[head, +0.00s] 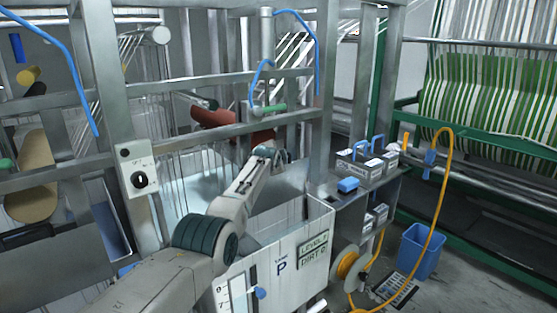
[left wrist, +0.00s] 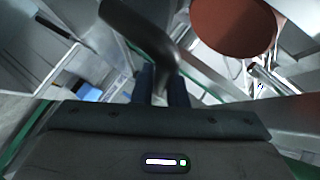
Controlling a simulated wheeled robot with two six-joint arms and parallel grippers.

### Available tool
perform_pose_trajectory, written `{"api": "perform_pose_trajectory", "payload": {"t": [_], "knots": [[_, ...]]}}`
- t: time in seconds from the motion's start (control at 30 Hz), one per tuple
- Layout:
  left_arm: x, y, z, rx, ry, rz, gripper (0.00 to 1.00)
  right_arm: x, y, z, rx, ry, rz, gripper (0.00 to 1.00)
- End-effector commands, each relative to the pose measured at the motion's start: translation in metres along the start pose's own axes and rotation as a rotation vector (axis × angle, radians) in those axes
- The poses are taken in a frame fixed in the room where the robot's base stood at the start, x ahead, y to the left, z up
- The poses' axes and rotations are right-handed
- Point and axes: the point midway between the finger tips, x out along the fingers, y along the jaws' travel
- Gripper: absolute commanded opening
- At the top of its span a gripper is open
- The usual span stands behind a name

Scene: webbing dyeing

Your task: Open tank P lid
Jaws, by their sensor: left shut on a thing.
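Tank P (head: 262,268) is a white box with a blue letter P and a small level plate on its front, low in the middle of the head view. A grey metal panel (head: 290,190), perhaps its lid, stands above and behind the tank's front. My left arm reaches across the tank. My left gripper (head: 278,154) is at the panel's upper edge. In the left wrist view my left gripper (left wrist: 162,88) is shut on a dark, bent bar-like handle (left wrist: 142,35). How the handle joins the panel is hidden. My right gripper is not in view.
A steel frame rail (head: 230,132) crosses just above my left gripper, with a reddish roller (head: 215,118) behind. A shelf (head: 388,190) with boxes stands right of the tank. A yellow hose (head: 437,210) and a blue bin (head: 417,252) are farther right.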

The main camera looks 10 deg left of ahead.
Motion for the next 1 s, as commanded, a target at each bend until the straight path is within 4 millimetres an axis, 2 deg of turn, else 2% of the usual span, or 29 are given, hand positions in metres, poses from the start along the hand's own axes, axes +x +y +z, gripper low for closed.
{"api": "perform_pose_trajectory", "payload": {"t": [0.6,0.63,0.7,1.0], "knots": [[0.0018,0.0024,0.0022,-0.019,-0.002,0.022,0.0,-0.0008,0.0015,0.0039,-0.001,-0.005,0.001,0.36],[0.0018,0.0026,0.0023,-0.019,-0.002,0.022,0.18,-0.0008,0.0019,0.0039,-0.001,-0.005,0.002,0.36],[0.0018,0.0025,0.0022,-0.019,-0.002,0.022,0.32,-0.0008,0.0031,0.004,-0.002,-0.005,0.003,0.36],[0.0014,0.0018,0.0015,-0.018,-0.001,0.021,0.34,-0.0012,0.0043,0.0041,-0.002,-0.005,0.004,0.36]]}}
